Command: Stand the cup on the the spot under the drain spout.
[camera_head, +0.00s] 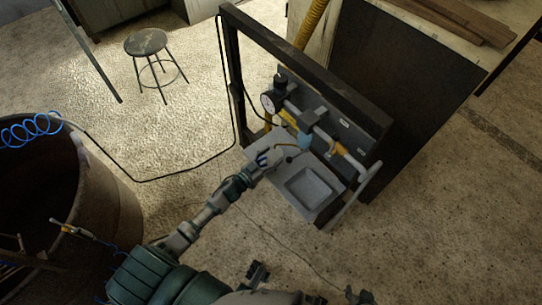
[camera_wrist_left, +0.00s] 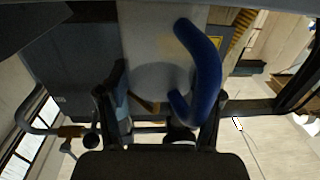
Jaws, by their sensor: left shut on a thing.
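The pale cup (camera_head: 264,161) with a blue handle is at the left end of the grey bench of the rack. It also shows large in the left wrist view (camera_wrist_left: 160,45), with its blue handle (camera_wrist_left: 211,62) to the right. My left gripper (camera_head: 255,169) is shut on the cup; its fingers (camera_wrist_left: 160,112) stand on either side of it. I cannot tell whether the cup touches the bench.
A dark rack frame (camera_head: 300,57) stands behind the bench, with a round gauge (camera_head: 268,103) and pipes. A grey square tray (camera_head: 312,189) is right of the cup. A stool (camera_head: 147,43) and a rusty drum (camera_head: 108,205) stand left. A black hose (camera_head: 180,172) crosses the floor.

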